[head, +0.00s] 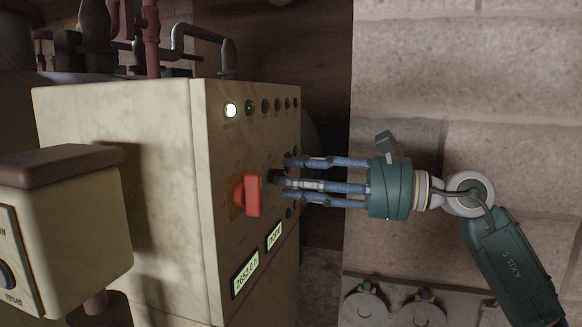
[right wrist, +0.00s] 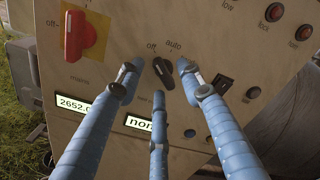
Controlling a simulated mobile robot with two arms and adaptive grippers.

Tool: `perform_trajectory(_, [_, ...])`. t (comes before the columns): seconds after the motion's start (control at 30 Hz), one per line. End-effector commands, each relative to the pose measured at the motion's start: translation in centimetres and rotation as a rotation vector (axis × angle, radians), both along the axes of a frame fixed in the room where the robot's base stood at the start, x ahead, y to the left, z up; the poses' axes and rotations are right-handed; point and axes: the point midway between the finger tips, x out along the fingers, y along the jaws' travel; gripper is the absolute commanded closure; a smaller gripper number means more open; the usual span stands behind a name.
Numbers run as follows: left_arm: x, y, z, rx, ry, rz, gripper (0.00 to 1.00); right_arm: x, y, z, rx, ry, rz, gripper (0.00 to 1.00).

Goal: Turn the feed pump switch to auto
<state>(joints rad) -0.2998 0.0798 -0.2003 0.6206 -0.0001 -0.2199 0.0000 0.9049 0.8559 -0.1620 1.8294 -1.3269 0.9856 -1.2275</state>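The feed pump switch is most likely the small black knob (right wrist: 163,73) between the labels "off" and "auto" in the right wrist view. Its upper end appears to lean toward "off". My right gripper (head: 286,178) reaches the panel from the right in the head view, its three blue fingers pointing at the panel. In the right wrist view the fingers of the right gripper (right wrist: 160,78) are spread, with one tip left of the knob, one right and one below. I cannot tell whether any touches it. In the head view the fingers largely hide the knob. My left gripper is not in view.
A red mains switch (head: 252,195) sticks out beside the fingers; it also shows in the right wrist view (right wrist: 78,36). Two displays (head: 246,273) sit below. A row of lamps (head: 265,106) runs above, the leftmost lit white. A box (head: 65,220) stands in front left.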

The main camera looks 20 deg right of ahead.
Motion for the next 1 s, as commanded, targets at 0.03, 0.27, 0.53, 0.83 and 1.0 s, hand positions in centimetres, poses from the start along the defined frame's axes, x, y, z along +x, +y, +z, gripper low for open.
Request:
perform_trajectory(0.03, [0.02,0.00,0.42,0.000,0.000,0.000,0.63,0.21,0.38,0.23,0.002,0.000,0.002,0.63])
perform_trajectory(0.27, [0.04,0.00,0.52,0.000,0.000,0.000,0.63,0.59,0.91,-0.01,0.001,-0.001,0.000,0.63])
perform_trajectory(0.53, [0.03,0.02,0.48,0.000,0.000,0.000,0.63,0.57,0.87,-0.04,0.001,-0.001,0.000,0.87])
perform_trajectory(0.83, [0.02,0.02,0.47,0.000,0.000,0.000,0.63,0.57,0.86,-0.04,0.004,0.005,-0.001,1.00])
perform_trajectory(1.0, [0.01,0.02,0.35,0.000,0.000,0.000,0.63,0.55,0.84,0.00,0.025,0.036,-0.001,1.00])
